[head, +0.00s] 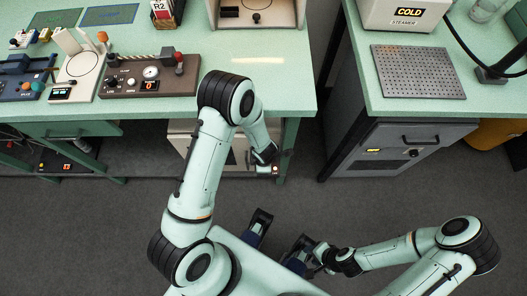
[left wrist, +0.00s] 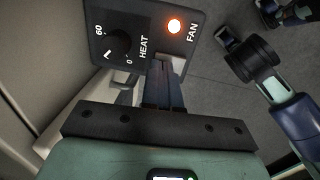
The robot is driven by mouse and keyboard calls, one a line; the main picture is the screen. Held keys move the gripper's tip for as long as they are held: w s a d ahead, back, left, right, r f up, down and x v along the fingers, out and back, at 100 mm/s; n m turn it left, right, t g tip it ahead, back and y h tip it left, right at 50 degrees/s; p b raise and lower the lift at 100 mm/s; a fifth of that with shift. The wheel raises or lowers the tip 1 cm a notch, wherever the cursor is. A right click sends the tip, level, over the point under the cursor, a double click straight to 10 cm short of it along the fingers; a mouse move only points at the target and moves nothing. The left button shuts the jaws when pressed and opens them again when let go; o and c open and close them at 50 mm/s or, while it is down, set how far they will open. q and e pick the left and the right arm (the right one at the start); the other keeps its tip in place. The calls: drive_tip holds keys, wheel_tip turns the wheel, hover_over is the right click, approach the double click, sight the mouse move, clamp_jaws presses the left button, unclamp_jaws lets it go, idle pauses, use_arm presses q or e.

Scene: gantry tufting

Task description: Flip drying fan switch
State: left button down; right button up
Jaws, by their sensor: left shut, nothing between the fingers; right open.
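In the left wrist view a dark control panel (left wrist: 150,28) carries a FAN label (left wrist: 192,32) and a glowing orange lamp (left wrist: 174,26). The fan switch itself cannot be made out; the fingers cover the panel's lower edge below the lamp. My left gripper (left wrist: 166,72) is shut and empty, its tips at the panel; contact cannot be told. In the head view my left gripper (head: 266,156) is low at the bench's right end, beside the drying cabinet (head: 184,130). My right gripper (head: 278,238) is open and empty above the floor.
A HEAT knob (left wrist: 118,44) sits left of the lamp on the panel. The green bench (head: 290,92) overhangs the cabinet. A grey drawer cabinet (head: 400,150) stands across an aisle to the right. The floor (head: 340,215) between is clear.

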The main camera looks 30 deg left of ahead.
use_arm(q)
drive_tip(key=shift+w+f, duration=0.1)
drive_tip(key=shift+f, duration=0.15)
drive_tip(key=shift+s, duration=0.2)
drive_tip(key=shift+s+d+b, duration=0.4)
drive_tip(key=shift+s+b, duration=0.1)
drive_tip(key=shift+b, duration=0.15)
drive_tip(key=shift+s, duration=0.15)
drive_tip(key=shift+r, duration=0.1)
